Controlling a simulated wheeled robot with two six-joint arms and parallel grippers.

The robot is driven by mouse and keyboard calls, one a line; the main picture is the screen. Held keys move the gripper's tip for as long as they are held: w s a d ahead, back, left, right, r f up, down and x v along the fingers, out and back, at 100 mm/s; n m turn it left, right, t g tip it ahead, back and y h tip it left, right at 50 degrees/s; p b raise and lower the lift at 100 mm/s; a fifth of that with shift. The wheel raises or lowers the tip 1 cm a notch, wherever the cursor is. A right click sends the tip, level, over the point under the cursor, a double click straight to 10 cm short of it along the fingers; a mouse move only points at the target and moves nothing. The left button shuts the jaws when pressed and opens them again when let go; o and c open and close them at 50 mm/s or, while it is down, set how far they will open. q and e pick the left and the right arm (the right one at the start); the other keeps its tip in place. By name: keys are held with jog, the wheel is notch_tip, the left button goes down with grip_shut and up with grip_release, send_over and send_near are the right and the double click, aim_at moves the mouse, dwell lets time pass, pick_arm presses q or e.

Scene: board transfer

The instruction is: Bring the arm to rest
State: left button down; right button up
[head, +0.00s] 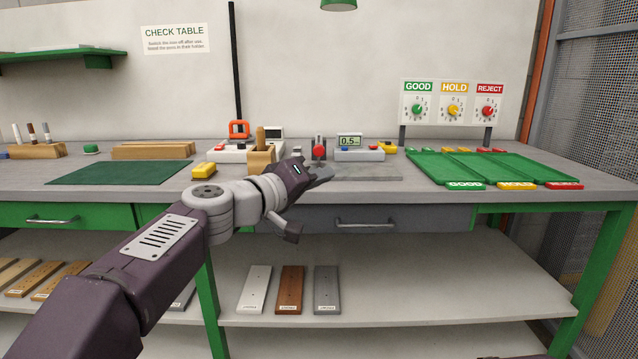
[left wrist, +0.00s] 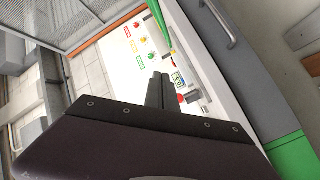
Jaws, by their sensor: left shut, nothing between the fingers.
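My left arm reaches in from the lower left in the head view. Its gripper (head: 322,174) is over the front part of the check table (head: 300,193), in front of the grey device with the 0.5 display (head: 358,152). The fingers show dark and close together in the left wrist view (left wrist: 159,92). They are shut with nothing between them. The wrist hides part of the table and of the wooden block (head: 261,160) behind it. My right gripper is not in view.
A green sorting tray (head: 487,168) marked GOOD, HOLD and REJECT lies at the right. A green mat (head: 118,173) lies at the left, with a yellow block (head: 203,170) near it. Several boards lie on the lower shelf (head: 400,305). A dial panel (head: 452,102) stands behind the tray.

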pick_arm(q)
jog(key=s+a+f+g+y+p, duration=0.1)
jog(key=s+a+f+g+y, duration=0.15)
jog(key=f, duration=0.75)
jog(key=s+a+f+g+y, duration=0.2)
jog(key=s+a+f, duration=0.15)
jog(key=f, duration=0.55)
jog(key=s+a+f+g+y+p, duration=0.1)
jog(key=s+a+f+g+y, duration=0.15)
jog(key=f, duration=0.75)
jog(key=s+a+f+m+g+y, duration=0.1)
jog(key=s+a+f+g+y, duration=0.15)
jog(key=s+a+f, duration=0.4)
jog(key=s+a+f+m+g+y, duration=0.1)
jog(key=s+a+f+g, duration=0.2)
jog(key=s+f, duration=0.7)
notch_tip(320, 180, up, 40)
jog(key=s+p, duration=0.1)
jog(key=p, duration=3.6)
jog(key=shift+s+a+p, duration=0.15)
jog(key=shift+s+p, duration=0.1)
jog(key=shift+p, duration=0.05)
